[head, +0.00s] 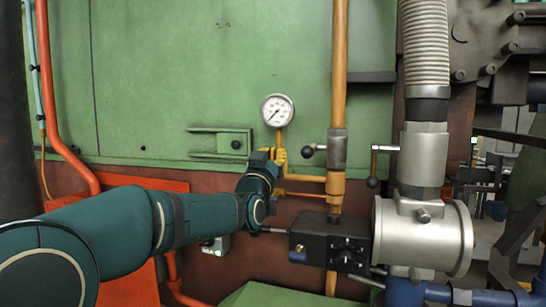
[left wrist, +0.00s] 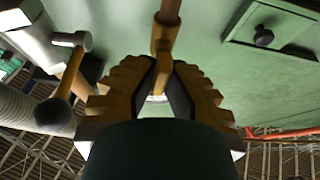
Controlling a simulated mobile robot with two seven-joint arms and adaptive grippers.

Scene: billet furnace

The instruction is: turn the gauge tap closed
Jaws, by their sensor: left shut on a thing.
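The round white gauge (head: 277,110) is on a thin stem in front of the green panel. The gauge tap is just below it and is mostly hidden by my left gripper (head: 279,156) in the head view. In the left wrist view, the tap (left wrist: 164,38) shows as a brass-coloured body on a brown pipe. My left gripper (left wrist: 158,75) has its toothed yellow fingers with dark pads closed around the tap's lower part, and it touches it on both sides. The handle's exact angle is hidden between the fingers. My right gripper is in neither view.
A black valve block (head: 325,243) is below. A green bracket (head: 220,142) is left of the gauge.

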